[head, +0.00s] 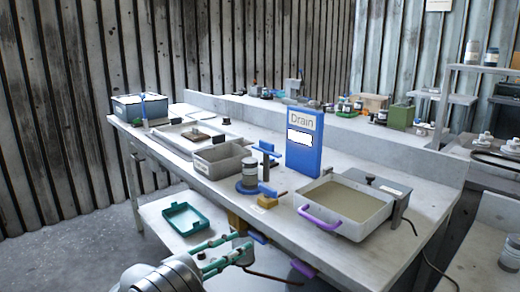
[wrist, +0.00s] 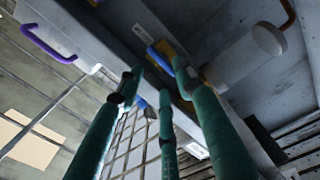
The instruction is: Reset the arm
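My gripper (head: 236,248) is at the bottom of the head view, in front of the bench's near edge and below its top. Its green fingers are spread apart, with nothing seen held between them. In the wrist view my gripper (wrist: 155,82) shows three long green fingers with gaps between the tips. A small grey cylinder (head: 243,246) appears close to the fingertips in the head view; I cannot tell whether they touch.
The bench (head: 290,225) carries a blue Drain sign (head: 304,150), a basin with a purple handle (head: 320,216), a grey bin (head: 222,162) and a jar on a blue base (head: 249,175). A teal tray (head: 185,219) lies on the lower shelf. Open floor (head: 70,235) is at left.

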